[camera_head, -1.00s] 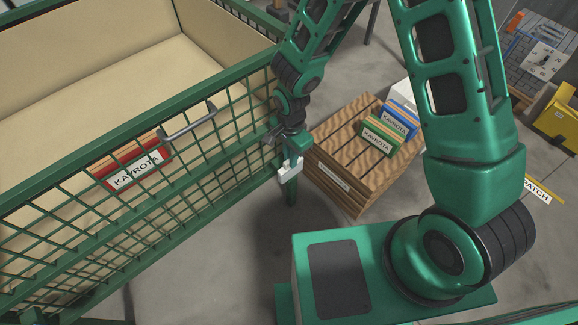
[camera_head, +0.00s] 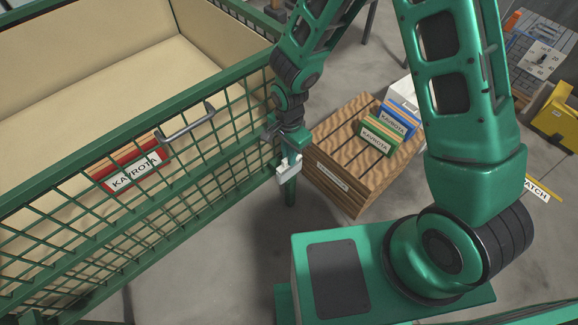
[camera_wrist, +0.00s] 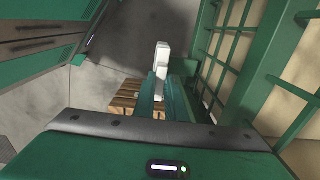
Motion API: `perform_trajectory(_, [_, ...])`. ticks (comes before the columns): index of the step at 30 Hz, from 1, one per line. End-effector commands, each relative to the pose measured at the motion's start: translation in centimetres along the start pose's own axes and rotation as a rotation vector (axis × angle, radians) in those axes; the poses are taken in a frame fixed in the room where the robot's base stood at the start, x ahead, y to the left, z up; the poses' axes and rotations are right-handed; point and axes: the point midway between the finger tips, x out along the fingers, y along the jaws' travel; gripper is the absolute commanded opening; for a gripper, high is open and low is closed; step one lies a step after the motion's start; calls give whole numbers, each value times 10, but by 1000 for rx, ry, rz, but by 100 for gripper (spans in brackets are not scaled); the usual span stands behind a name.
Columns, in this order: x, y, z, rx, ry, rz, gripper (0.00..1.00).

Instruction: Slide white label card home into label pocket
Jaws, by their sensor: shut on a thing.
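My gripper (camera_head: 290,152) points down beside the near right corner of the green mesh cart (camera_head: 225,160). It is shut on a white piece (camera_head: 287,173), which seems to be the white label card. In the wrist view the white piece (camera_wrist: 162,62) stands out beyond the green jaws (camera_wrist: 160,90), close to the cart's green mesh side (camera_wrist: 215,55). I cannot make out the label pocket, or whether the card touches it; the gripper and cart corner hide that spot.
A red-edged KAYROTA label (camera_head: 137,172) and a grey handle (camera_head: 186,122) show at the mesh. A wooden crate (camera_head: 345,190) with green (camera_head: 379,137) and blue (camera_head: 398,122) KAYROTA packs stands right of my gripper. Grey floor (camera_head: 215,265) is clear in front.

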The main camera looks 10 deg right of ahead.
Motion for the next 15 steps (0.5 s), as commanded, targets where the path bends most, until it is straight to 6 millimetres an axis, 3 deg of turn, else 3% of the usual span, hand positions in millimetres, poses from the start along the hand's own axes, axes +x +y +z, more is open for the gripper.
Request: perform_trajectory(15, [-23, 0, 0, 0, 0, -1, 0])
